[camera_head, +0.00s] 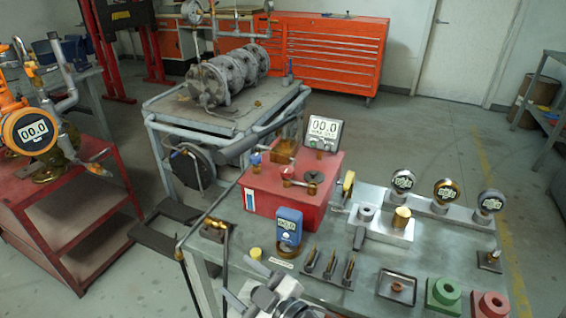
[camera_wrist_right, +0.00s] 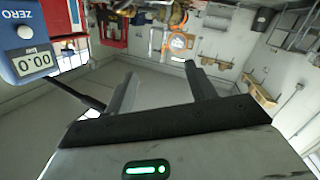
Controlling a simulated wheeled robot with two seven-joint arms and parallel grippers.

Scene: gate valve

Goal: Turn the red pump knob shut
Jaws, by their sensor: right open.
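The red pump (camera_head: 275,200) is a red box on the grey bench. On its top are a dark round knob (camera_head: 314,177), a small red-brown handle (camera_head: 287,173) beside it, and a blue-topped fitting (camera_head: 255,159). I cannot tell for certain which is the named knob. My left gripper is out of view.
A blue gauge (camera_head: 289,228) stands between my right gripper and the pump; it also shows in the wrist view (camera_wrist_right: 28,45). Pointed fittings (camera_head: 330,265), a valve block (camera_head: 380,232) and green (camera_head: 443,293) and red blocks (camera_head: 489,304) crowd the bench's right.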

